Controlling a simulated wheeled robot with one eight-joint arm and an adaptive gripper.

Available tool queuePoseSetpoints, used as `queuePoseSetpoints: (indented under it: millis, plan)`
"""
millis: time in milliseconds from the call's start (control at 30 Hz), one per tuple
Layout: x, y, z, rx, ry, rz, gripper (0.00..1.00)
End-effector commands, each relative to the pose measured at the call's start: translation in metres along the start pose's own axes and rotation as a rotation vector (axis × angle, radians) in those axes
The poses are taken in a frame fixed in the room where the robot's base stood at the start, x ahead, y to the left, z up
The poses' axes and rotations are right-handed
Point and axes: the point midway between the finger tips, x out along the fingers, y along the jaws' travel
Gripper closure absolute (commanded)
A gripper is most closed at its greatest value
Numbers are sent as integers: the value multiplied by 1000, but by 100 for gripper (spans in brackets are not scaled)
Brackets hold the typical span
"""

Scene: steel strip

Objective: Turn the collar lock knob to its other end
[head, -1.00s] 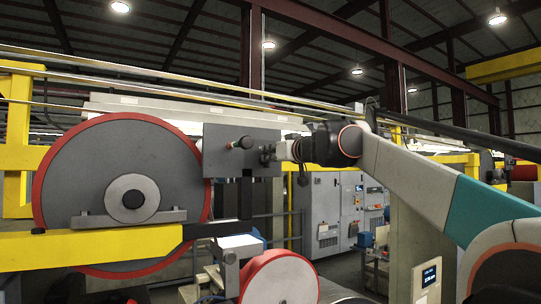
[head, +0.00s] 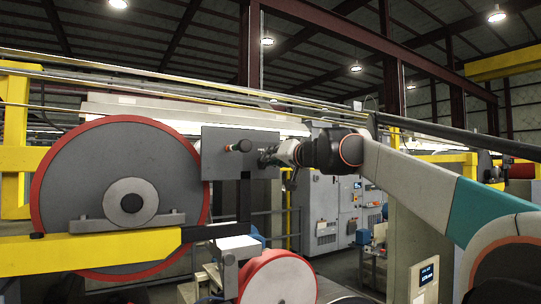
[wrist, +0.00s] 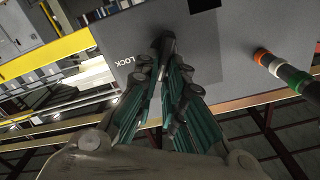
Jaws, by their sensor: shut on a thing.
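The collar lock knob (wrist: 164,44) is a dark, narrow knob on the face of a grey box, beside the white word LOCK in the wrist view. The same grey box (head: 215,165) stands right of the big red-rimmed wheel in the head view. My gripper (wrist: 163,66) is shut on the knob, its green-sided fingers closing from both sides. In the head view my gripper (head: 268,157) reaches the box's right part from the right. The fingertips partly cover the knob, and its exact angle is hard to read.
The red-rimmed wheel (head: 85,180) is at left. A red roller (head: 279,278) is below.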

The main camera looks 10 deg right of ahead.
Motion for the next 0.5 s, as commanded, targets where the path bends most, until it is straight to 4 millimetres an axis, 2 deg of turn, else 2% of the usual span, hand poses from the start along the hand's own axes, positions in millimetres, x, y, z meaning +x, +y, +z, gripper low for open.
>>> queuePoseSetpoints:
  millis: [500]
  plan:
    - [0, 9, 2, 489, 1, 0, 100]
